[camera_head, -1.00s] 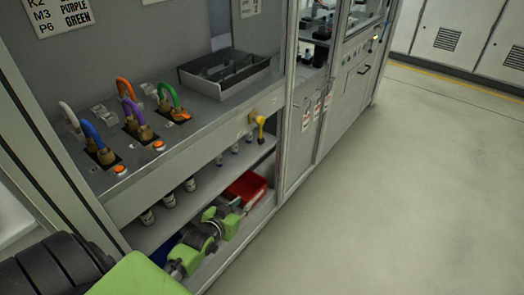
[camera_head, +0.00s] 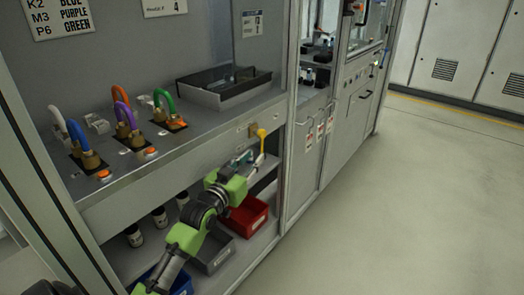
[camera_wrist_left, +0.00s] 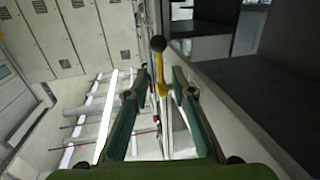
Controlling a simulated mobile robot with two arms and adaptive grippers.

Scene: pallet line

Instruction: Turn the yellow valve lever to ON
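The yellow valve lever (camera_head: 262,134) sits on a brass fitting at the front edge of the bench and hangs downward in the head view. My left gripper (camera_head: 250,160) is just below and beside it, with its fingers pointing up toward it. In the left wrist view the yellow lever (camera_wrist_left: 162,86), with a dark ball above it, shows between the two spread fingertips of my left gripper (camera_wrist_left: 161,79). The fingers look open, with a gap on each side; I cannot tell whether one touches the lever. No ON marking is readable. My right gripper is not in view.
Below the bench, a red bin (camera_head: 247,216), a grey bin (camera_head: 213,253) and several dark bottles sit on the shelf. The floor at right is clear.

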